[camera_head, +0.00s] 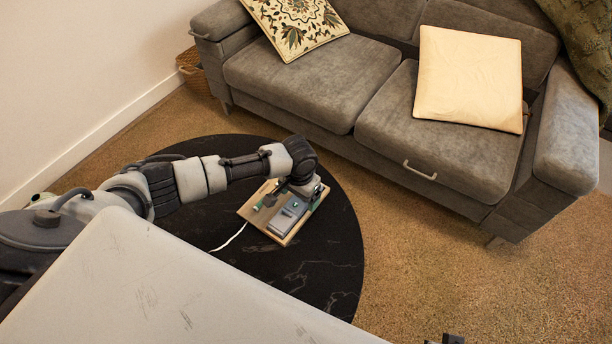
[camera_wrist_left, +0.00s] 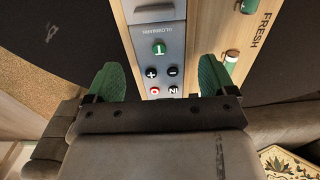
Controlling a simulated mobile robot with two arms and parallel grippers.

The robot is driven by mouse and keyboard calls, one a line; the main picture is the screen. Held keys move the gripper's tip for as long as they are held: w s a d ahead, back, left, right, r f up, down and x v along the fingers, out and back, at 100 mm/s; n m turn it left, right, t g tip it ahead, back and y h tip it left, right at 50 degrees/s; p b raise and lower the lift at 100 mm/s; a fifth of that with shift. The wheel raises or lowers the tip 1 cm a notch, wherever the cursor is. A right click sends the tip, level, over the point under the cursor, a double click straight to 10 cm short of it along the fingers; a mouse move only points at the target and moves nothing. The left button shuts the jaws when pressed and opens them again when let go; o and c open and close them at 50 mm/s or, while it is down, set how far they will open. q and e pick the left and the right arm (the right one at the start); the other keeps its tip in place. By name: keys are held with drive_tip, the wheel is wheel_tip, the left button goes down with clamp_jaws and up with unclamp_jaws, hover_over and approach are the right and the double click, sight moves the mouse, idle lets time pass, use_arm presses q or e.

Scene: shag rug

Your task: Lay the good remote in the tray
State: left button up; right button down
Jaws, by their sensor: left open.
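A grey remote (camera_head: 290,213) lies on a light wooden tray (camera_head: 256,214) on the round black table. In the left wrist view, the remote (camera_wrist_left: 145,31) has plus and minus buttons, a red button and a green button. The tray's wood (camera_wrist_left: 206,38) shows beside it, marked "FRESH". My left gripper (camera_head: 294,197) is down over the tray. Its green-padded fingers (camera_wrist_left: 162,78) are open, one on each side of the remote, with gaps between. The remote's near end is hidden by the gripper body. I do not see my right gripper clearly.
Green-and-white battery-like cylinders (camera_wrist_left: 232,57) sit on the tray by the word "FRESH". A white cable (camera_head: 230,238) lies on the black table (camera_head: 320,270). A grey sofa (camera_head: 310,80) with cushions stands behind. The table's right part is clear.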

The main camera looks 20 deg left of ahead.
sight(300, 200)
use_arm(q)
drive_tip(key=b, duration=0.2)
drive_tip(key=shift+f+b, duration=0.35)
wheel_tip(300, 200, up, 7)
drive_tip(key=shift+p, duration=1.2)
drive_tip(key=shift+w+f+b, duration=0.1)
drive_tip(key=shift+f+b, duration=0.5)
drive_tip(key=shift+b, duration=0.6)
drive_tip(key=s+d+r+n+b, duration=0.1)
drive_tip(key=s+d+r+b, duration=0.1)
drive_tip(key=r+b, duration=0.4)
drive_tip(key=shift+s+d+r+n, duration=0.4)
drive_tip(key=shift+d+r, duration=0.45)
drive_tip(key=shift+r, duration=0.85)
